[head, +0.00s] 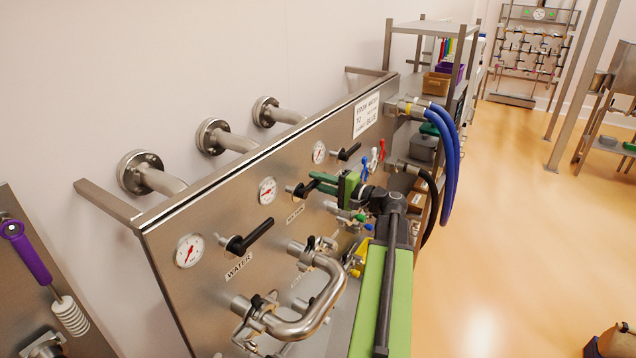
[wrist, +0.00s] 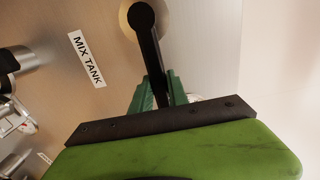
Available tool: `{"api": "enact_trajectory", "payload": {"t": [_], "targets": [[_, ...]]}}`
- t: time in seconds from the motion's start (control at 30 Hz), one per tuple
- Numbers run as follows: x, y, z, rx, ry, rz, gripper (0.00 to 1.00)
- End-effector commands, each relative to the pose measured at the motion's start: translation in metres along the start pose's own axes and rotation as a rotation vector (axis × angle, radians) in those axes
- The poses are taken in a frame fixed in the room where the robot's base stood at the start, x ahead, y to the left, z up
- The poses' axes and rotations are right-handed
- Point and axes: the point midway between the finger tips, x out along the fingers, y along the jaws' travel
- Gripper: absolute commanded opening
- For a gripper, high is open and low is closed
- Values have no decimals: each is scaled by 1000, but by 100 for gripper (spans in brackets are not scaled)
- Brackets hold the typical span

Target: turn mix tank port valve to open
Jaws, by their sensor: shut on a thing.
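The mix tank port valve has a black lever handle (head: 300,189) on the steel panel, at the middle valve of the row. In the wrist view the handle (wrist: 148,50) runs down from its round pivot, beside the "MIX TANK" label (wrist: 87,59). My gripper (head: 318,181) has green fingers and comes to the handle from the right. In the wrist view my gripper (wrist: 158,88) is shut on the handle, one finger on each side of its outer part. The handle's tip is hidden behind the gripper body.
The water valve (head: 250,236) is nearer, and another black-handled valve (head: 346,152) is farther along the panel. Bent steel pipework (head: 310,310) sticks out below. Blue hoses (head: 450,150) hang at the panel's far end. The floor (head: 510,230) to the right is clear.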

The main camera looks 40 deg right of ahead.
Motion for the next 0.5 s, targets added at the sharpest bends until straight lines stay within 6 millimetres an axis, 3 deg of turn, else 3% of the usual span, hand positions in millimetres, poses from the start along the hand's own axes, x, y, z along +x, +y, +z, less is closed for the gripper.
{"api": "enact_trajectory", "payload": {"t": [0.2,0.5], "targets": [[0,-6,1,-35,0,1,0],[0,-35,7,-390,-1,0,0]]}}
